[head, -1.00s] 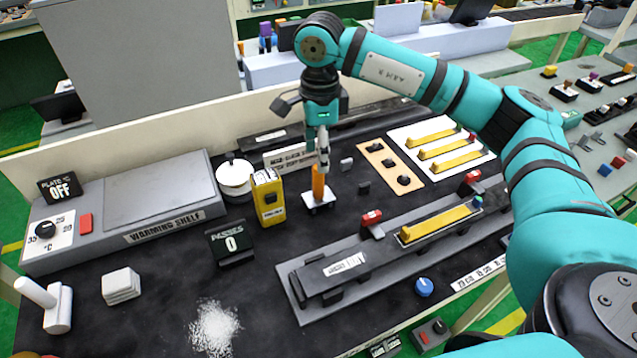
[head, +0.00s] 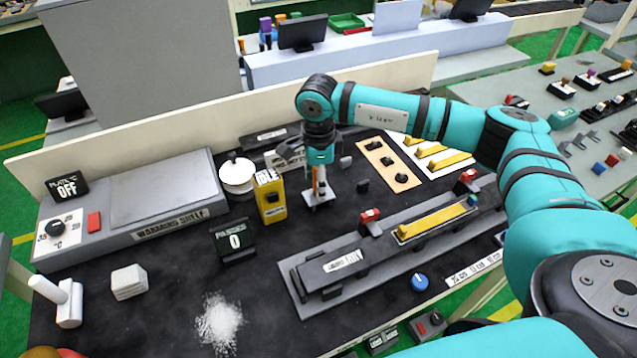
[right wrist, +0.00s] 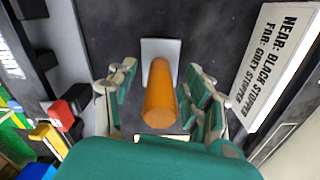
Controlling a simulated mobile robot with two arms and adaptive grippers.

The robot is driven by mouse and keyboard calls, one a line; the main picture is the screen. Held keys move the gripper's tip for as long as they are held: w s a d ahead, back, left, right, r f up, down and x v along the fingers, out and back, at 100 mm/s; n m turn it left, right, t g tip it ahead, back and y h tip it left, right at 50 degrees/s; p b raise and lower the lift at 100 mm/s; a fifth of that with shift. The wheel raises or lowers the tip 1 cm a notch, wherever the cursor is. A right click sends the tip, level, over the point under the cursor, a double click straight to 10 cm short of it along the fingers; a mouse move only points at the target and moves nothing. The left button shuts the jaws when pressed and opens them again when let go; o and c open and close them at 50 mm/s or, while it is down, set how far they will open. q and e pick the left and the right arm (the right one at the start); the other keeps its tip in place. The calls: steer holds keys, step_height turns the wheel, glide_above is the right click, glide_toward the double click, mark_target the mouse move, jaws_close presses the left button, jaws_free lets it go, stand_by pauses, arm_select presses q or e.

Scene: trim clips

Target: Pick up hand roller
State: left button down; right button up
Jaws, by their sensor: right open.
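An upright orange handle on a pale square plate, which I take for the hand roller (head: 318,197), stands on the dark mat near the back middle. It also shows in the right wrist view (right wrist: 161,98). My right gripper (head: 319,185) is low over it from above. In the right wrist view the fingers of my right gripper (right wrist: 158,88) are open, one on each side of the orange handle, with gaps visible. Part of the handle is hidden by the fingers in the head view. My left gripper is not in view.
A yellow box (head: 270,201) stands close left of the roller. A grey clip fixture (head: 335,266) lies in front, and an orange-tan board (head: 386,163) to the right. White powder (head: 219,322) and a white block (head: 129,282) lie at the front left.

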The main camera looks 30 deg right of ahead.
jaws_close()
stand_by(0.3)
step_height(320, 180, up, 9)
steer(key=shift+f+b, duration=0.1)
steer(key=shift+b, duration=1.05)
steer(key=shift+r, duration=0.65)
steer(key=c, duration=0.6)
jaws_free()
jaws_close()
